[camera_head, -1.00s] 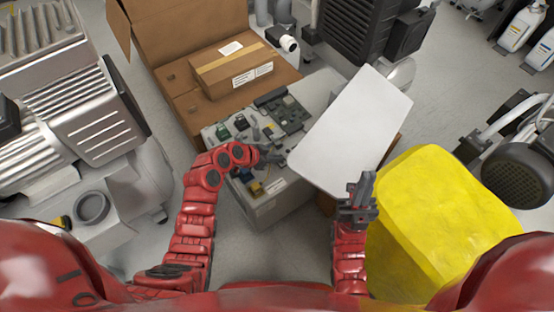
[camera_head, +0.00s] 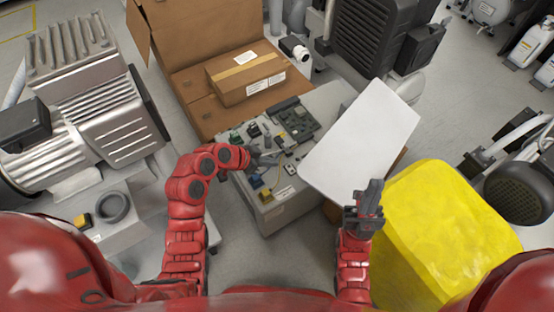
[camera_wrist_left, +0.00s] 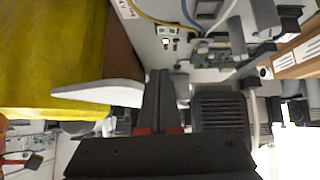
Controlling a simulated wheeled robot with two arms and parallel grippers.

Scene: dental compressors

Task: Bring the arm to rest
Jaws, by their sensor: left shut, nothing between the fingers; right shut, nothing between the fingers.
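My left arm comes in from the left in the head view and bends over toward the grey control box (camera_head: 292,198). My left gripper (camera_head: 262,160) is shut and empty over the box's top, which carries switches and small electrical parts. In the left wrist view its closed fingers (camera_wrist_left: 161,88) point toward the box's parts. My right gripper (camera_head: 368,196) is shut and empty, pointing up near the lower edge of the white panel (camera_head: 362,140) and beside the yellow block (camera_head: 440,225). Whether it touches the panel cannot be told.
An open cardboard box (camera_head: 195,70) with a taped carton (camera_head: 246,77) stands behind the control box. A large silver compressor (camera_head: 95,100) is at left. A dark finned unit (camera_head: 372,40) stands at the back, and a black motor (camera_head: 520,185) at right. Grey floor shows between my arms.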

